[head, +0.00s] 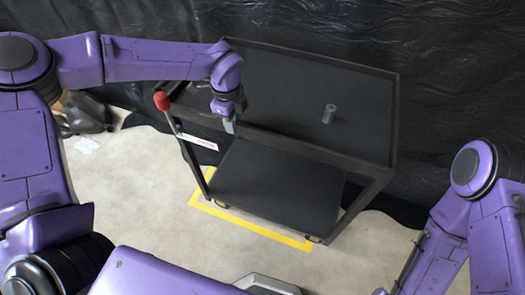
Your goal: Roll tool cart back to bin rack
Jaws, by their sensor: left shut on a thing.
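The dark tool cart (290,85) stands upright in the middle of the head view, with a flat top tray and a lower shelf (275,185). My left gripper (230,124) reaches over the cart's left end and is shut at the near top edge of the cart, close to its left corner. The exact part between the fingers is hidden. A lever with a red knob (161,101) rises at the cart's left side, beside a white label (198,141). My right arm is at the right, apart from the cart; its gripper is out of view. No bin rack is visible.
Yellow tape (260,228) marks the floor around the cart's near side. Black sheeting (440,70) hangs behind. Dark clutter (85,112) lies at the left. Pale floor (150,200) is clear in front.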

